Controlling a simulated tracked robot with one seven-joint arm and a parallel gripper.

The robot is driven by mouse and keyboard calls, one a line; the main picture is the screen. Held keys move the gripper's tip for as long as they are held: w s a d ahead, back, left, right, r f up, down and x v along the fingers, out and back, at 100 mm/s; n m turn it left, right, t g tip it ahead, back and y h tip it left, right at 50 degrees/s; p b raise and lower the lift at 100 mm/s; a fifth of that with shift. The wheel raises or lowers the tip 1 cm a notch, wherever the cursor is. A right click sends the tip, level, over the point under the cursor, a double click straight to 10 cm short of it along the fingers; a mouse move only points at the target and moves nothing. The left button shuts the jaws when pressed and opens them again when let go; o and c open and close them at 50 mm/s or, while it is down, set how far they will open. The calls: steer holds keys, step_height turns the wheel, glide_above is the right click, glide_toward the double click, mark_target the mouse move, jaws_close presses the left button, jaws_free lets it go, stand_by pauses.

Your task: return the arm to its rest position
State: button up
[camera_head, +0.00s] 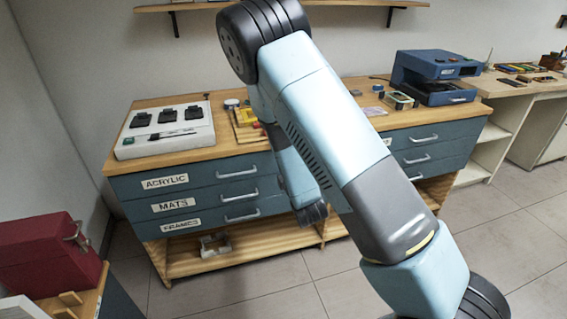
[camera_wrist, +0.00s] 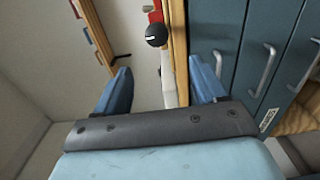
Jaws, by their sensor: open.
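My arm (camera_head: 330,130) reaches from the bottom right up to a dark joint at the top left, then bends down in front of the drawer cabinet (camera_head: 225,185). In the wrist view, my gripper (camera_wrist: 162,82) has its two blue fingers spread wide apart, with nothing held between them. Beyond the gap are a dark round knob (camera_wrist: 156,36) and the wooden edge of the counter. In the head view, the lower part of my arm is partly covered by its upper link, and I cannot make out the fingers.
The counter bears a white panel with black devices (camera_head: 168,130), a yellow frame (camera_head: 246,122) and a blue machine (camera_head: 436,75). A red box (camera_head: 48,256) stands at the lower left. A wall shelf (camera_head: 345,3) hangs above. Tiled floor (camera_head: 270,296) is free in front.

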steer(key=s+d+r+m+g+h, duration=0.2)
steer(key=d+r+m+g, duration=0.1)
steer(key=d+r+m, duration=0.5)
steer(key=s+d+r+m+g+h, duration=0.1)
steer(key=s+d+r+m+g, duration=0.3)
steer(key=r, duration=0.6)
steer(key=s+d+r+m+g+h, duration=0.1)
steer(key=s+d+r+m, duration=0.3)
steer(key=s, duration=0.8)
steer(key=s+d+r+m+g+h, duration=0.1)
steer(key=s+d+r+m+g, duration=0.2)
steer(key=s, duration=1)
step_height(320, 180, up, 4)
steer(key=d+m, duration=0.2)
steer(key=shift+s+d+g, duration=0.25)
steer(key=shift+d+g, duration=0.05)
steer(key=shift+g, duration=0.1)
steer(key=shift+c, duration=0.4)
